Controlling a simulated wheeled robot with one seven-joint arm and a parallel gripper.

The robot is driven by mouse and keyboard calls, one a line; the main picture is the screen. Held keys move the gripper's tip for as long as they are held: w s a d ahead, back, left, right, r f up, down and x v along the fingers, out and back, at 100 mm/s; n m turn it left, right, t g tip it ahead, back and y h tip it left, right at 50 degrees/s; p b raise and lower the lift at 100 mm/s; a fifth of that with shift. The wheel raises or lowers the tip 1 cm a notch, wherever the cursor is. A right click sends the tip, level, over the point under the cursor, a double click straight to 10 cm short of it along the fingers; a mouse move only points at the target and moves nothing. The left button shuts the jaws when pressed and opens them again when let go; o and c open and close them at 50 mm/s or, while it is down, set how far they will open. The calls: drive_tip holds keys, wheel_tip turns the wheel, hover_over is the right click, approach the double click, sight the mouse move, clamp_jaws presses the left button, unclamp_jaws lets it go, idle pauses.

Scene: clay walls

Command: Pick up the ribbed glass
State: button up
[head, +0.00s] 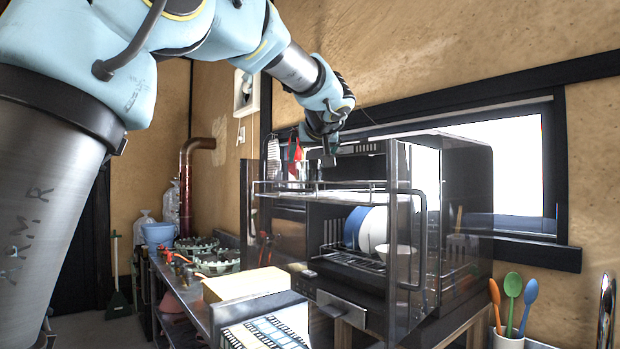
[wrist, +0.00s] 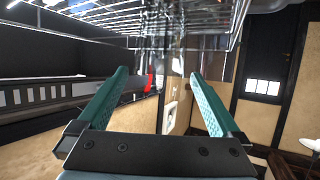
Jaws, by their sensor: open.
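My gripper (head: 328,158) is at the upper front of the dark dish cabinet (head: 467,165). In the wrist view its two green fingers (wrist: 158,80) are spread apart with nothing held between them. A clear, vertically streaked shape (wrist: 163,28) shows above and beyond the fingertips, by a wire rack (wrist: 90,12). It may be the ribbed glass, but I cannot tell for sure. I cannot make out the ribbed glass in the head view.
A blue plate (head: 354,227), a white plate (head: 374,230) and a white bowl (head: 397,254) stand inside the cabinet. A metal rail (head: 330,184) crosses its front. A cup of colored spoons (head: 509,340) stands at the right. A yellowish block (head: 245,284) lies on the counter.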

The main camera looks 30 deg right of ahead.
drive_tip(key=shift+p+x, duration=1.8)
drive_tip(key=shift+x, duration=1.1)
drive_tip(key=c, duration=1.4)
